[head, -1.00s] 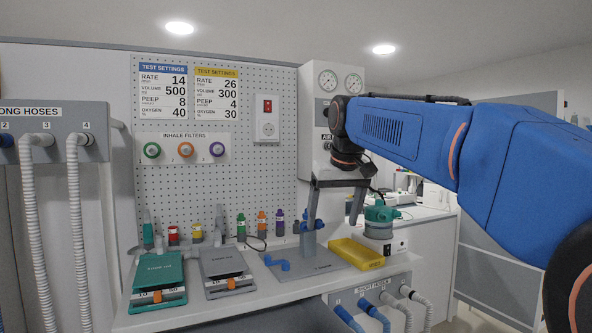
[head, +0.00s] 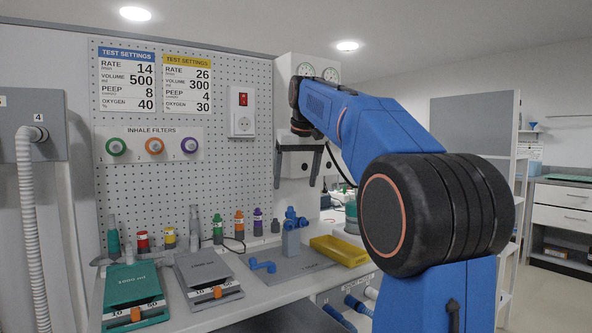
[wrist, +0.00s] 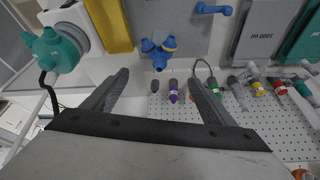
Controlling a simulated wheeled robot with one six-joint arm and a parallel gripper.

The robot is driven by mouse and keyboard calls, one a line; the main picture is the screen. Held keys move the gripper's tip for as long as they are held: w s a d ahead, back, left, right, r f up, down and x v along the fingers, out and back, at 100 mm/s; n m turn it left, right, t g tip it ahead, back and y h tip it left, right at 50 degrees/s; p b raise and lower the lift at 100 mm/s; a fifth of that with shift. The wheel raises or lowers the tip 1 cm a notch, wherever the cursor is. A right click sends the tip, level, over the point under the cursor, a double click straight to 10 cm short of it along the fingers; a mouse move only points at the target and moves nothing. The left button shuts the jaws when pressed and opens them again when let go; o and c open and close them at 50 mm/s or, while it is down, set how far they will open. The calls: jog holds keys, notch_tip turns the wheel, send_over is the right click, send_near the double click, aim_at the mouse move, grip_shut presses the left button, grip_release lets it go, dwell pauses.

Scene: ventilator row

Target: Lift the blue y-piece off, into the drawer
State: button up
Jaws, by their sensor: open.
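The blue y-piece (head: 296,217) sits on top of a grey post on a grey base plate (head: 310,264) on the bench. It also shows in the wrist view (wrist: 158,52), just beyond the fingertips. My gripper (head: 297,178) is open and empty, above the y-piece and apart from it. Its two fingers also show in the wrist view (wrist: 158,82), spread to either side with nothing between them. A dark grey surface, perhaps the drawer (head: 285,319), shows below the bench's front edge; its inside cannot be made out.
A blue elbow piece (head: 262,265) lies on the plate's left. A yellow tray (head: 338,251) stands right of the post, with a teal device (wrist: 50,50) beyond. Two test lungs, grey (head: 208,275) and teal (head: 134,295), lie left. Several coloured bottles line the back.

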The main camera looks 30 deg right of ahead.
aim_at(291, 208)
jog(key=x, duration=1.3)
jog(key=shift+w+f, duration=0.1)
jog(key=c, duration=1.3)
jog(key=shift+r, duration=0.25)
jog(key=shift+c, duration=0.4)
jog(key=shift+r, duration=2.35)
